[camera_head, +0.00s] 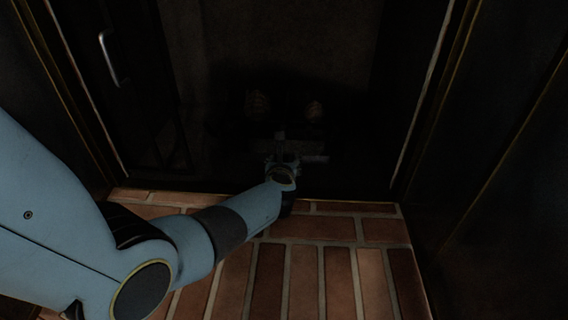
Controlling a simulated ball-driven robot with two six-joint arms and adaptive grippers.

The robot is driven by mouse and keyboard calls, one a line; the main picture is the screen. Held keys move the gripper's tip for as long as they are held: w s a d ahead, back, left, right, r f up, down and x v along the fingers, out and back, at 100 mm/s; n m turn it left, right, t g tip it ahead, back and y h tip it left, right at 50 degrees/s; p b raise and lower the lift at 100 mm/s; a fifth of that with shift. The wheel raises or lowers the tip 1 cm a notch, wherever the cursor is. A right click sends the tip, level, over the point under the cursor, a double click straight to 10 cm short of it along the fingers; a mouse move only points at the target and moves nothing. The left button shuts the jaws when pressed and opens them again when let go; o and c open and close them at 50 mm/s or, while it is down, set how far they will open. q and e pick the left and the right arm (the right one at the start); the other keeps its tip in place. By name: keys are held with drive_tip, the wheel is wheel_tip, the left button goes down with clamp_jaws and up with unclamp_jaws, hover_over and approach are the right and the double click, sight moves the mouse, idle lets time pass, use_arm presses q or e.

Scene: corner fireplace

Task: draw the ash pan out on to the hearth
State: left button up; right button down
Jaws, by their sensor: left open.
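My left arm reaches in from the left, over the brick hearth (305,275) and into the dark fireplace opening. My left gripper (281,148) is open at the low front of the firebox, above the hearth's back edge. A dim grey, flat-fronted piece (315,152), possibly the ash pan, lies right at the gripper. It is too dark to tell whether the fingers are around it or touching it. My right gripper is not in view.
Two dim roundish lumps (314,109) lie in the firebox behind the gripper. A dark door with a metal handle (108,57) stands at the left of the opening. Dark panels (510,150) close the right side. The front of the brick hearth is clear.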

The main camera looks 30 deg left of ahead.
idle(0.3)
use_arm(q)
clamp_jaws()
idle(0.3)
